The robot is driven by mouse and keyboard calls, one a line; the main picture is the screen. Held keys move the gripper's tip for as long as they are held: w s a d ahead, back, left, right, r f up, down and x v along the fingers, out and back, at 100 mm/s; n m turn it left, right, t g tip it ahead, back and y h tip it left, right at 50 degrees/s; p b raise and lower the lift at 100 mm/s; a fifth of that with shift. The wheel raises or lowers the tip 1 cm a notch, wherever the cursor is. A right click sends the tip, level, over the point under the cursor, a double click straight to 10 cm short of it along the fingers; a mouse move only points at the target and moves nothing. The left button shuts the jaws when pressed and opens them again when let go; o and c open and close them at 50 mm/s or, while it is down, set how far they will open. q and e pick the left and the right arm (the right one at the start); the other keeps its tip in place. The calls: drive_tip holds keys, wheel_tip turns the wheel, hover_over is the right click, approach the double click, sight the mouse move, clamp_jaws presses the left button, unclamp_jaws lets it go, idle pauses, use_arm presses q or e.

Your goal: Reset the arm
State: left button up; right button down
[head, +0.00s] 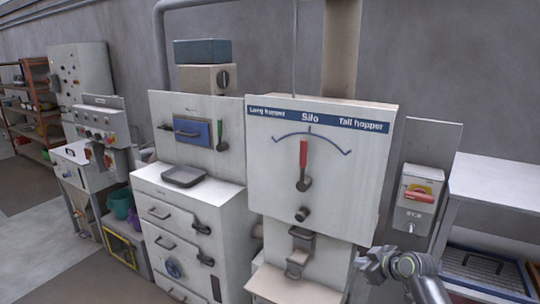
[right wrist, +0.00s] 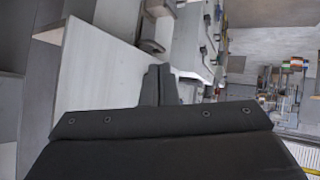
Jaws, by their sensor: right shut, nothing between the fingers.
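My right arm comes in at the bottom right of the head view. Its gripper (head: 366,263) is in front of the lower right side of the Silo cabinet (head: 264,180), below the switch box. In the right wrist view the two dark fingers (right wrist: 160,84) are together with nothing between them. A pale cabinet panel lies beyond them; I cannot tell the exact gap. The Silo cabinet has a red-handled lever (head: 304,160) pointing up at the middle of its scale. My left gripper is not in view.
A switch box (head: 419,199) with a red handle hangs right of the Silo cabinet. A bench (head: 495,190) with a blue tray (head: 488,268) below is at far right. A drawer cabinet (head: 188,235) with a dark pan (head: 183,176) on top stands left. Open floor lies at lower left.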

drive_tip(key=w+d+r+m+t+h, duration=0.2)
drive_tip(key=w+d+r+t+h, duration=0.1)
drive_tip(key=r+t, duration=0.25)
drive_tip(key=w+d+r+m+t+h, duration=0.2)
drive_tip(key=d+r+m+t, duration=0.15)
drive_tip(key=r, duration=0.35)
drive_tip(key=s+d+f+g+h+b, duration=0.15)
drive_tip(key=s+f, duration=0.25)
drive_tip(key=f, duration=1)
drive_tip(key=s+d+f+g+y+b, duration=0.1)
drive_tip(key=s+d+f+g, duration=0.2)
drive_tip(key=f, duration=1.1)
drive_tip(key=s+a+f+m+g+b, duration=0.1)
drive_tip(key=s+f+m+g+b, duration=0.3)
drive_tip(key=s+f, duration=1.4)
drive_tip(key=s+a+f+n+g, duration=0.2)
drive_tip(key=s+f+g, duration=0.3)
drive_tip(key=s+f, duration=1.35)
drive_tip(key=s+a+f+g+b, duration=0.1)
drive_tip(key=s+a+f+g, duration=0.1)
drive_tip(key=s, duration=1)
drive_tip(key=s+a+f+m+g+b, duration=0.1)
drive_tip(key=s+f, duration=0.4)
drive_tip(key=s, duration=0.7)
drive_tip(key=shift+a+g, duration=0.35)
drive_tip(key=shift+g, duration=0.2)
